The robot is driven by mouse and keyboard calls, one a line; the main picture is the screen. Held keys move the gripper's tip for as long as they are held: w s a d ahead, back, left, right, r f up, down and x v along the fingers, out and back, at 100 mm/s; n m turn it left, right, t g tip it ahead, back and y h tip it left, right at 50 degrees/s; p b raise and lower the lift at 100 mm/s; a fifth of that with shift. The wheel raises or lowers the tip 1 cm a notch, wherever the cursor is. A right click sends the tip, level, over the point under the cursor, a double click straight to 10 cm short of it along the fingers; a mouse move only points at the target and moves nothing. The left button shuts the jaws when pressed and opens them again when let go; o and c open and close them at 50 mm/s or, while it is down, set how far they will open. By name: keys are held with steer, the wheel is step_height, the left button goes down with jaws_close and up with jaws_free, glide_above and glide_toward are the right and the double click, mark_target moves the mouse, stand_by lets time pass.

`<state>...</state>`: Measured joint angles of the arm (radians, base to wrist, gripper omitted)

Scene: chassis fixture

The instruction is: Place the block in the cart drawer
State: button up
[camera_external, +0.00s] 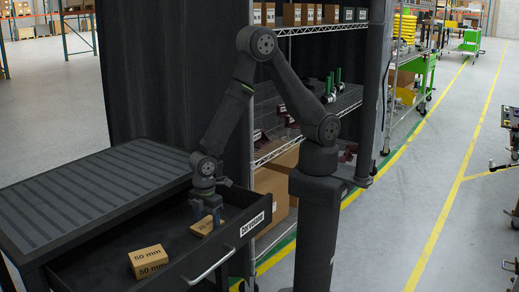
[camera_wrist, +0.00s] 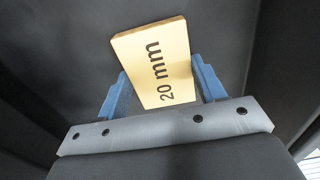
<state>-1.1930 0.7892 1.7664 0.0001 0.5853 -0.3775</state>
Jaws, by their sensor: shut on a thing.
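My gripper (camera_external: 207,211) is inside the open cart drawer (camera_external: 95,268), near its right end. It is shut on a tan block (camera_external: 203,227) at the drawer floor. In the wrist view the block (camera_wrist: 155,62) reads "20 mm" and sits tilted between the two blue fingers of my gripper (camera_wrist: 158,92). I cannot tell for sure whether the block touches the drawer floor. A second tan block (camera_external: 148,262) marked "50 mm" lies in the drawer, to the left of my gripper and nearer the camera.
The drawer's front has a silver handle (camera_external: 212,266) and a white label (camera_external: 252,223). The cart's ribbed top (camera_external: 95,190) lies behind and left of the drawer. A wire shelf (camera_external: 310,120) with boxes stands behind my arm. Drawer floor is clear between the blocks.

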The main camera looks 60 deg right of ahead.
mark_target(207, 224)
steer(key=o, duration=1)
steer(key=shift+f, duration=0.1)
step_height(207, 224, up, 12)
step_height(207, 224, down, 12)
steer(key=shift+r, duration=1.3)
